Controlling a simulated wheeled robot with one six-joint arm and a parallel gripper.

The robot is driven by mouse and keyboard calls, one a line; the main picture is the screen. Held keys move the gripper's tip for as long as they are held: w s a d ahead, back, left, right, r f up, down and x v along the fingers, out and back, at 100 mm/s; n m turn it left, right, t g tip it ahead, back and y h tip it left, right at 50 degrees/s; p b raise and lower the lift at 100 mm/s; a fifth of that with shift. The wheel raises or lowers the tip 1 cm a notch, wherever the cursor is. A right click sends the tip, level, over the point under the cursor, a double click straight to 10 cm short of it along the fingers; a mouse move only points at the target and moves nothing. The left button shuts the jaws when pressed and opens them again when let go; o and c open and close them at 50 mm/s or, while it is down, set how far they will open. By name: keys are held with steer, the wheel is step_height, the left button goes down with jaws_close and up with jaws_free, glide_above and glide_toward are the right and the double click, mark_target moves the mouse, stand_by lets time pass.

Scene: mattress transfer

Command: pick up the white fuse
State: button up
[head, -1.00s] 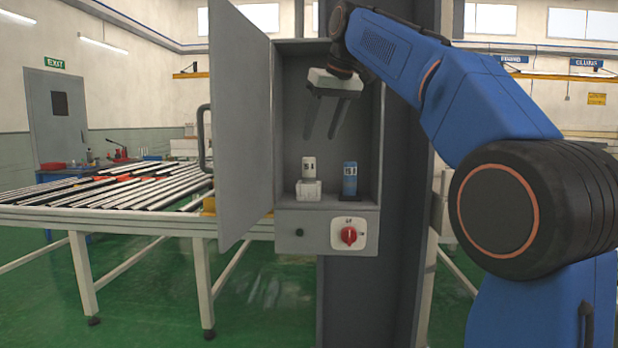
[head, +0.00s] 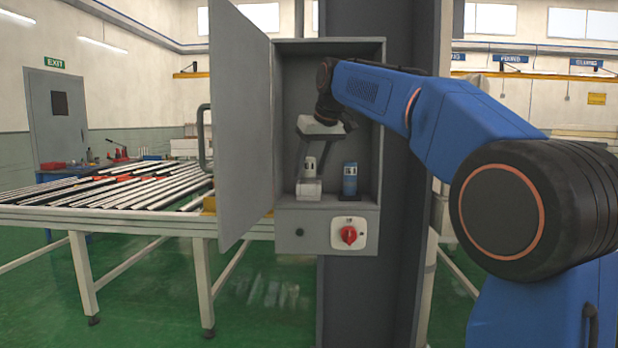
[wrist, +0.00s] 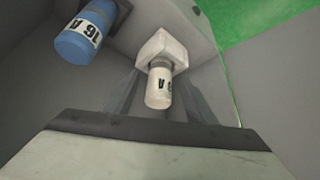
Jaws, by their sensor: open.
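The white fuse (head: 310,164) stands upright in a pale square holder (head: 308,188) on the floor of the grey cabinet. In the wrist view the white fuse (wrist: 158,88) shows near the middle, with its holder (wrist: 163,50) behind it. My gripper (head: 309,178) is open and lowered around the white fuse. In the wrist view its two fingers lie on either side of the fuse, with gaps visible. Whether either finger touches the fuse cannot be told.
A blue fuse (head: 349,178) stands in a dark holder to the right of the white one, also in the wrist view (wrist: 86,38). The cabinet door (head: 240,120) is swung open on the left. A red rotary switch (head: 348,235) sits below. A roller conveyor (head: 110,190) stands at left.

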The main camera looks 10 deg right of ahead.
steer(key=shift+f, duration=0.15)
steer(key=c, duration=1.2)
